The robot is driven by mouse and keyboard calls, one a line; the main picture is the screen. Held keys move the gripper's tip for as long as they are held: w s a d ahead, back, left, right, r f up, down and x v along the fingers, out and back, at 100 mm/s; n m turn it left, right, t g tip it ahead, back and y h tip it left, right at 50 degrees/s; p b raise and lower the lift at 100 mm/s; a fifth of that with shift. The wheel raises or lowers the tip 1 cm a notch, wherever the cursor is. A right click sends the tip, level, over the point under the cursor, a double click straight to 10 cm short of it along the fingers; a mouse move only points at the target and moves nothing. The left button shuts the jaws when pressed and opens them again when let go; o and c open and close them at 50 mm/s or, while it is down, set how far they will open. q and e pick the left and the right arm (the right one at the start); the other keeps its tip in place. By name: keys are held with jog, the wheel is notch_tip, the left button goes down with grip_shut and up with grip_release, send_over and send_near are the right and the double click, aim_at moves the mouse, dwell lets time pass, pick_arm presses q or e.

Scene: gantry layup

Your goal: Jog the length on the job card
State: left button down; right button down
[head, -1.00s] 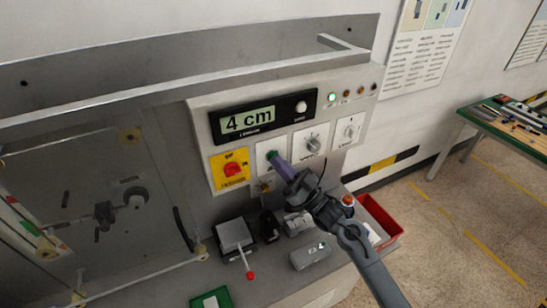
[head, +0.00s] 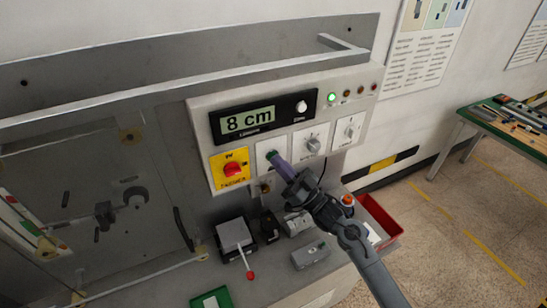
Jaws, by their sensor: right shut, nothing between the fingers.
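The control panel (head: 203,130) has a lit display (head: 249,119) that reads 8 cm. A green button (head: 271,154) sits on a white plate below the display. My right gripper (head: 279,164) is shut and empty, with its fingertips at the green button; they look to be touching it or very near it. Left of it is a red rotary switch (head: 233,169) on a yellow plate. The job card cannot be made out for certain. My left gripper is not in view.
Two more knobs (head: 312,143) sit right of the button, and a green lamp (head: 332,98) is lit above. Below are a grey box with a red-tipped lever (head: 236,238), a grey block (head: 311,256) and a red bin (head: 378,217). A clear guard covers the left.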

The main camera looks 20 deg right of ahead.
dwell(0.5)
jog(key=shift+s, duration=0.1)
jog(key=shift+s+d+p, duration=0.15)
jog(key=shift+s+p, duration=0.55)
jog(key=shift+s, duration=0.1)
jog(key=s+p, duration=0.2)
jog(key=s, duration=0.1)
jog(key=s+p, duration=0.1)
jog(key=s, duration=0.1)
jog(key=shift+d, duration=0.35)
dwell(0.3)
